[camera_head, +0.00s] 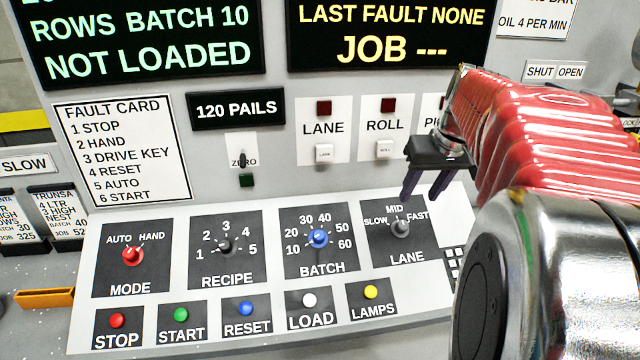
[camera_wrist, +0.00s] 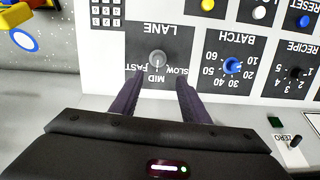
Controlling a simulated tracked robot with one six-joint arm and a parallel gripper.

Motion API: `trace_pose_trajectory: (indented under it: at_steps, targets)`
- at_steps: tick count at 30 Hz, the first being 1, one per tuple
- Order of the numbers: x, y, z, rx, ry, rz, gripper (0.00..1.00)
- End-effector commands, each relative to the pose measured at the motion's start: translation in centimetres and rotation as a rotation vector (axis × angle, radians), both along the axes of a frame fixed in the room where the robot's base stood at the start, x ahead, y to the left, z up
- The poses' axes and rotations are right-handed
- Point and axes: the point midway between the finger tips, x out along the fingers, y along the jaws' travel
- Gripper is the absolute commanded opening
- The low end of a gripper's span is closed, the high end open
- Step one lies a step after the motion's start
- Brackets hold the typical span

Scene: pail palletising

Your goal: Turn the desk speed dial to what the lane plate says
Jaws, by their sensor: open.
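The grey LANE dial (camera_head: 400,228) is at the right of the sloping desk, marked SLOW, MID and FAST. Its pointer seems to be at MID. In the wrist view the same dial (camera_wrist: 157,60) appears upside down, just beyond my fingertips. My gripper (camera_head: 423,190) is open and empty, with its two dark fingers above and behind the dial, apart from it. In the wrist view the fingers (camera_wrist: 160,84) lie to either side of the dial's line. A white plate reading SLOW (camera_head: 25,163) is on the left; I cannot tell for sure that it is the lane plate.
The blue BATCH dial (camera_head: 318,238) is left of the LANE dial, then the RECIPE (camera_head: 226,246) and red MODE (camera_head: 132,256) dials. The yellow LAMPS button (camera_head: 371,292) and white LOAD button (camera_head: 309,300) are in front. A keypad (camera_head: 455,268) is on the right.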

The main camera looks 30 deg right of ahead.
Motion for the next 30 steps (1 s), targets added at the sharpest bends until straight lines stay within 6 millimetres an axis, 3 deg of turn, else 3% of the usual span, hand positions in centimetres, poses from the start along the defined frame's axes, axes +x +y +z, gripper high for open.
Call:
trace_pose_trajectory:
  at_steps: [17,30]
  targets:
    - [0.3,-0.7,-0.8,0.001,0.001,-0.004,0.42]
    - [2.5,-1.3,-6.6,0.002,0.003,-0.004,0.42]
